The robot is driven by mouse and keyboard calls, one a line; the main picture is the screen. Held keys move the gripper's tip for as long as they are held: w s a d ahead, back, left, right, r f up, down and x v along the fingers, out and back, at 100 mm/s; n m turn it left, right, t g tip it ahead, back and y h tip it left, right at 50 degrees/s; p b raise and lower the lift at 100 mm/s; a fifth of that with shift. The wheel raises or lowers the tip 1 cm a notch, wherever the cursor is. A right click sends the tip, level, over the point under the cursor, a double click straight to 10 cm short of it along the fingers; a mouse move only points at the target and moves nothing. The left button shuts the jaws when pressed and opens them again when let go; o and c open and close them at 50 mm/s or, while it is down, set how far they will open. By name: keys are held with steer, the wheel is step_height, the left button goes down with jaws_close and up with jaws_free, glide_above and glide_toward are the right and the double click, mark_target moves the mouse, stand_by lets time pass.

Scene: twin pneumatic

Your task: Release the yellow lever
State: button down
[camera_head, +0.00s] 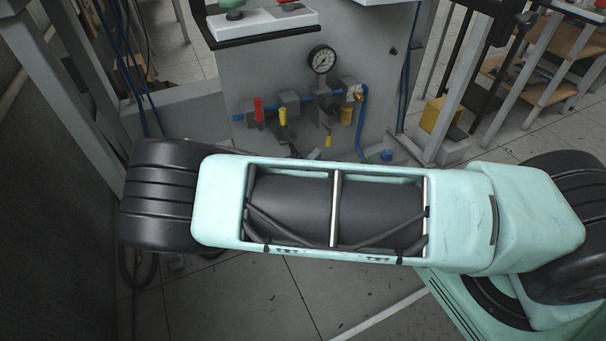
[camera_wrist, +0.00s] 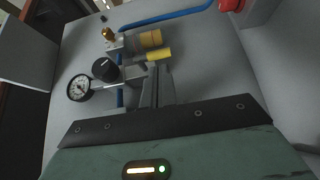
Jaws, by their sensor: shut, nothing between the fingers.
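The yellow lever (camera_head: 282,117) shows in the head view on the lower grey panel, its handle vertical, just right of the red lever (camera_head: 258,110). I cannot pick it out in the wrist view. My gripper (camera_wrist: 156,68) reaches up the wrist view with its dark fingers together and empty. Its tips appear close to the small yellow cylinder (camera_wrist: 158,53) below the pressure regulator; I cannot tell whether they touch. In the head view my gripper is mostly hidden behind my arm, which spans below the panel.
A pressure gauge (camera_head: 322,60) and a yellow filter bowl (camera_head: 347,115) sit right of the levers, joined by blue pipe. The gauge also shows in the wrist view (camera_wrist: 78,88), beside a black knob (camera_wrist: 105,68). A red part (camera_wrist: 230,5) is at the wrist view's top edge.

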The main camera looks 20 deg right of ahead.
mark_target(327, 142)
steer(key=shift+b+x, duration=0.65)
steer(key=shift+x, duration=1.6)
